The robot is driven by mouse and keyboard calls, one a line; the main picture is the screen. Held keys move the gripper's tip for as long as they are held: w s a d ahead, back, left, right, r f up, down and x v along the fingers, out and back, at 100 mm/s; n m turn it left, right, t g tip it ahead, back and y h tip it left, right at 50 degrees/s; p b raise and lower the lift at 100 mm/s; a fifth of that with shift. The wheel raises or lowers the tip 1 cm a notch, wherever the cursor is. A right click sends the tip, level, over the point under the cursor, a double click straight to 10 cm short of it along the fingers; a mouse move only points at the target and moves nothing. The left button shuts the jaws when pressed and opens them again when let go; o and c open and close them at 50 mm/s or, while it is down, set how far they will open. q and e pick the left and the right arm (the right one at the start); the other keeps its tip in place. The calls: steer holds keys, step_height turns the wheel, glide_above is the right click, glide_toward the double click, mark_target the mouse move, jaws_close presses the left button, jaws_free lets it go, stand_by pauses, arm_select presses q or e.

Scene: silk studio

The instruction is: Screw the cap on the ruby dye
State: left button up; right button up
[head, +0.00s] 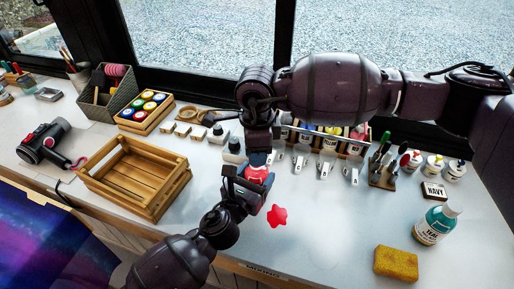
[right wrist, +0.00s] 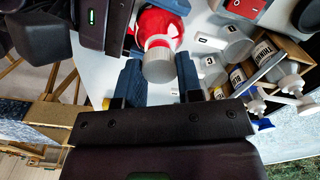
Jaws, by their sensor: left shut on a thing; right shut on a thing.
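The ruby dye bottle, red (head: 256,175), is over the bench in the head view, partly hidden by both grippers. My left gripper (head: 244,184) is shut around its body from the front left. My right gripper (head: 260,157) comes down from above at the bottle's top. In the right wrist view the red bottle (right wrist: 152,24) has a grey cap (right wrist: 159,62) in line with its end. My right gripper's blue fingers (right wrist: 160,80) are shut on the cap, one on each side. How far the cap sits on the neck cannot be told.
A red star-shaped patch (head: 278,216) lies on the bench right of the bottle. An empty wooden crate (head: 135,178) stands left. White clips, a rack of bottles and a teal dye bottle (head: 437,224) stand right, with a yellow sponge (head: 396,264) in front.

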steer(key=shift+f, duration=0.6)
stand_by(0.5)
